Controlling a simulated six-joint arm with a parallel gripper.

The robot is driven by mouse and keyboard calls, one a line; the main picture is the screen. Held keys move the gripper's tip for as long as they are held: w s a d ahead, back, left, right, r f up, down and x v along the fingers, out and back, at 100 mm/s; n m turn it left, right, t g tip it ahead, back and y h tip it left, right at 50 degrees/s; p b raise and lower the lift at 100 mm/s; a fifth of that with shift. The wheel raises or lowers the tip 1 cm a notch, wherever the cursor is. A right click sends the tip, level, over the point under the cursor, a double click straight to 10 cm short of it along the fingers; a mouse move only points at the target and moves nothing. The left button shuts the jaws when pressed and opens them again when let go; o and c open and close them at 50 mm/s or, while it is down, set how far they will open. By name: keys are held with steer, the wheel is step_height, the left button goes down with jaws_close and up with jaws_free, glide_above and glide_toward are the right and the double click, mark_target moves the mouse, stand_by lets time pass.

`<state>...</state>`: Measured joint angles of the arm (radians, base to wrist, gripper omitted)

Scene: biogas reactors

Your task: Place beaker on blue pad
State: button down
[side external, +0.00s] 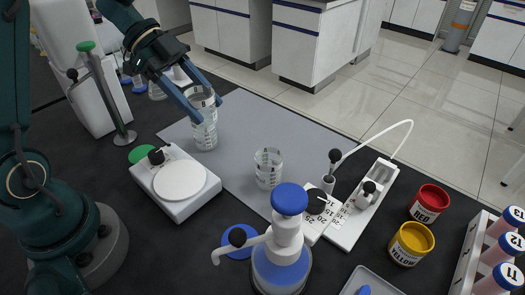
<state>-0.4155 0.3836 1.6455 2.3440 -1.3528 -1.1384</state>
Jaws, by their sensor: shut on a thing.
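My gripper (205,107) comes down from the upper left and is shut on a tall clear beaker (205,132) with white markings. The beaker is upright over the grey mat (275,125); I cannot tell whether its base touches the mat. A second, shorter clear beaker (268,170) stands upright on the mat, to the right and nearer the camera. The blue pad (236,240) is a flat disc on the black bench at the front, partly hidden by a pump bottle; nothing stands on its visible part.
A white balance-like device (180,181) stands between my gripper and the blue pad, with a green pad (142,154) behind it. The blue-capped pump bottle (284,240) borders the pad. A white stand (355,212), red jar (428,203), yellow jar (411,243) and tube rack (478,250) are right.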

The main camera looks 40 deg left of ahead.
steer(key=s+d+m+g, duration=0.5)
steer(key=s+m+g, duration=0.1)
steer(key=m, duration=0.1)
steer(key=shift+m, duration=0.3)
steer(key=s+d+f, duration=0.1)
steer(key=d+f, duration=0.1)
steer(key=d, duration=0.2)
steer(key=d+f, duration=0.2)
steer(key=d, duration=0.2)
steer(key=s+d+f, duration=0.1)
steer(key=d+f, duration=0.1)
steer(key=d, duration=0.2)
steer(key=shift+s+f, duration=0.25)
steer(key=shift+s, duration=0.1)
steer(key=shift+d+f, duration=0.1)
steer(key=shift+f, duration=1.95)
steer(key=shift+c, duration=0.8)
jaws_free()
steer(key=shift+f, duration=0.1)
